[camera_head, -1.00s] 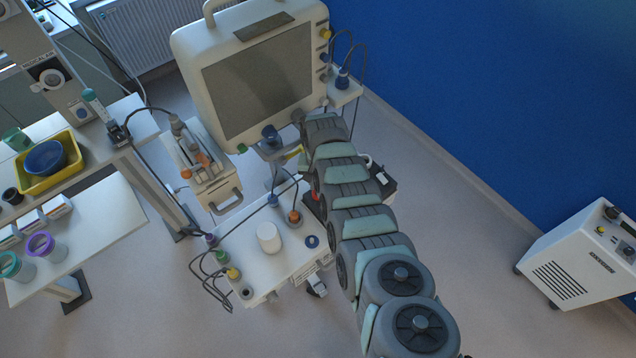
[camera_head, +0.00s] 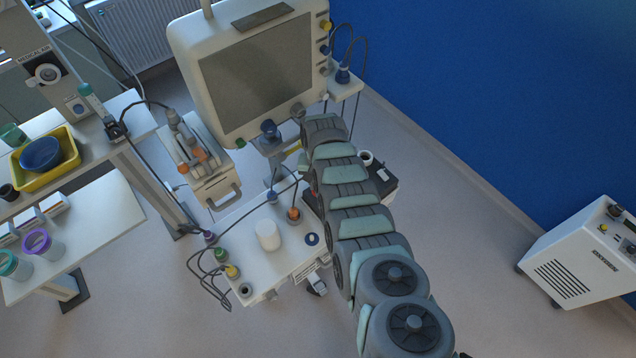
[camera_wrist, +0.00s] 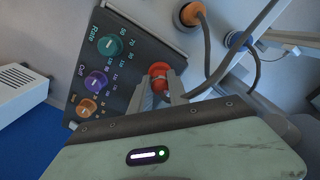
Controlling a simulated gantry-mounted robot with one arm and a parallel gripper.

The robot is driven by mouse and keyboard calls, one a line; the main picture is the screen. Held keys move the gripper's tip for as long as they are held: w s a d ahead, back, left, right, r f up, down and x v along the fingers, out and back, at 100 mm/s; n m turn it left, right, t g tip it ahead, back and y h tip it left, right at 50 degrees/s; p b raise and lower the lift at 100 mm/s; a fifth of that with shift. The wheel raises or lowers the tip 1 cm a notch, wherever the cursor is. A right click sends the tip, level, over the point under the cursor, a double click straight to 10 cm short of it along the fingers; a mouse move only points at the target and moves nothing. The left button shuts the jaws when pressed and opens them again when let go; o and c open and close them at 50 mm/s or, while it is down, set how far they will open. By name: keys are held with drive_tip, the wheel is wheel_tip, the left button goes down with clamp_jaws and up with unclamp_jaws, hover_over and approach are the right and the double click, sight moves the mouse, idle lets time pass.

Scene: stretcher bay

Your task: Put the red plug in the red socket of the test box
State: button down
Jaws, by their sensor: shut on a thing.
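In the wrist view, my gripper (camera_wrist: 161,86) is shut on the red plug (camera_wrist: 159,69), whose rounded red top shows at the fingertips. The plug is at the edge of a dark panel with teal, purple and orange knobs, which looks like the test box (camera_wrist: 134,58). I cannot tell whether the plug touches the panel or sits in a socket; the red socket is not clearly visible. In the head view, the dark box (camera_head: 381,183) is partly hidden behind my arm, and my gripper is hidden too.
An orange plug (camera_wrist: 190,13) and a blue plug (camera_wrist: 236,40) with grey cables stand close by. The white cart top (camera_head: 258,268) holds a white cylinder (camera_head: 268,235). A monitor (camera_head: 248,85) stands behind. Open floor lies to the right, before a white machine (camera_head: 580,255).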

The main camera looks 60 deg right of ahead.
drive_tip(key=c, duration=1.2)
unclamp_jaws()
drive_tip(key=shift+o, duration=0.2)
drive_tip(key=shift+w+d+r, duration=0.1)
drive_tip(key=shift+r, duration=0.4)
wheel_tip(320, 180, up, 10)
drive_tip(key=b, duration=0.1)
drive_tip(key=shift+f, duration=0.1)
